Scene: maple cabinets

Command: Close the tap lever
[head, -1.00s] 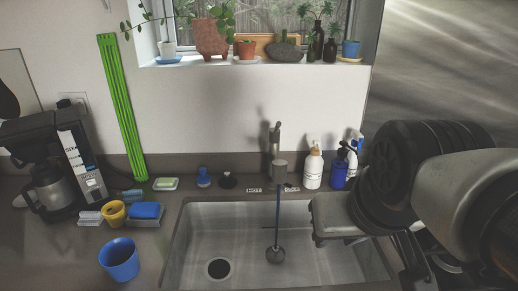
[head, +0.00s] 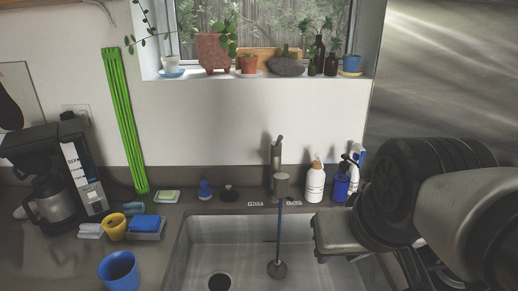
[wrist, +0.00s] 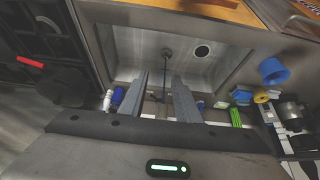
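The tap (head: 278,170) stands upright behind the sink, with its grey lever (head: 279,142) sticking up at the top. A thin blue stream of water (head: 281,228) runs from the spout into the sink basin (head: 225,232). My gripper (wrist: 158,84) is open and empty in the wrist view, its two grey fingers spread over the near part of the sink. In the head view it is to the right of the tap, apart from it, and its fingers are mostly hidden. The lever is not clear in the wrist view.
A white bottle (head: 315,182) and a blue bottle (head: 341,185) stand right of the tap. A blue cup (head: 119,271) and coffee maker (head: 57,170) stand further left.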

